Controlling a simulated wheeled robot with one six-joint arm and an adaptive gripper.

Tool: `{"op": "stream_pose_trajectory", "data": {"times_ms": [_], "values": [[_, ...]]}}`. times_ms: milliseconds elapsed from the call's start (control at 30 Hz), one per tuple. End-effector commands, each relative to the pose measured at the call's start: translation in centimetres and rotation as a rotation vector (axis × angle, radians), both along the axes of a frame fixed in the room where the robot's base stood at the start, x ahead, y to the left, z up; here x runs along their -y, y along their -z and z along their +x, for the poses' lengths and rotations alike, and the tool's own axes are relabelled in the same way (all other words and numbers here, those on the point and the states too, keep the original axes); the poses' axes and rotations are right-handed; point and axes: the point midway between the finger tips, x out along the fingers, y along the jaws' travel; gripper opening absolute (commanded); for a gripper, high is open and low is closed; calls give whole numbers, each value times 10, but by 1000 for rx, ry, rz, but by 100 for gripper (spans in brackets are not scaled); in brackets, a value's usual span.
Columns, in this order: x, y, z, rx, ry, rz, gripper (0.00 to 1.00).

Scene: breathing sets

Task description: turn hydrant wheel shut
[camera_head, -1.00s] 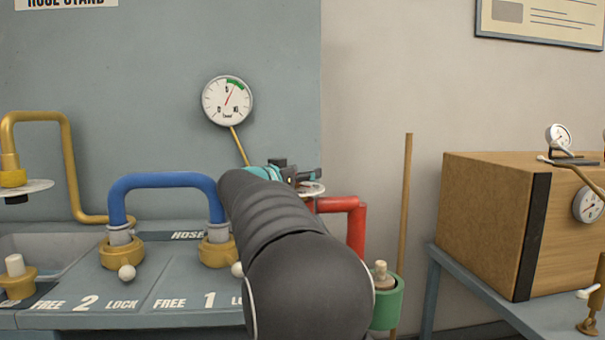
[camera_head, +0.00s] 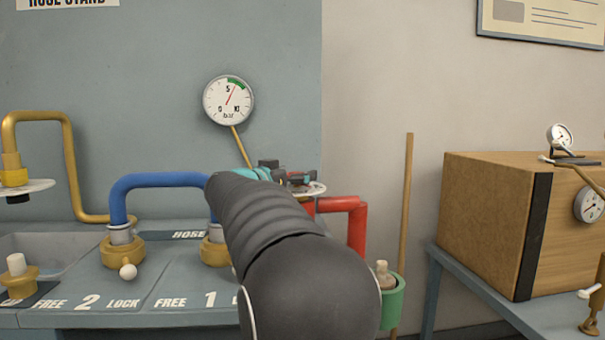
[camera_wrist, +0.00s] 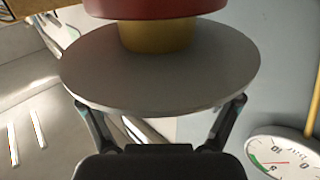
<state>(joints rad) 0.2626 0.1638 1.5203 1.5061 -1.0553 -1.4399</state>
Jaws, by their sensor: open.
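The red hydrant pipe (camera_head: 357,225) stands right of the blue hose, with a pale disc (camera_head: 318,190) at its top left. In the wrist view the pale disc (camera_wrist: 160,75) fills the middle, with a brass neck (camera_wrist: 157,36) and a red round part (camera_wrist: 165,8) beyond it, cut off by the frame. I cannot tell for sure which round part is the wheel. My gripper (camera_head: 298,180) is open at the disc. In the wrist view its fingers (camera_wrist: 161,103) reach either side of the disc's near rim; contact is unclear. My arm hides part of the hydrant.
A pressure gauge (camera_head: 229,101) is on the wall panel just behind. The blue hose (camera_head: 160,182) and a brass pipe (camera_head: 68,160) stand left. A wooden pole (camera_head: 406,190), a green holder (camera_head: 393,300) and a wooden box (camera_head: 485,225) are right.

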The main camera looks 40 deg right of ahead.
Motion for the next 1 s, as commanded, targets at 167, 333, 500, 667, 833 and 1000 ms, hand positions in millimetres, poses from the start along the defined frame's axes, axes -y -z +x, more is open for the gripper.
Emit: {"op": "stream_pose_trajectory", "data": {"times_ms": [167,333,500,667,833,1000], "values": [[-38,0,-9,-1,-5,0,88],[-65,0,-16,-1,-3,1,88],[-81,0,-21,-1,-2,1,88],[-85,0,-23,-1,0,1,88],[-85,0,-23,-1,0,1,88],[-85,-1,-22,1,-6,-2,99]]}}
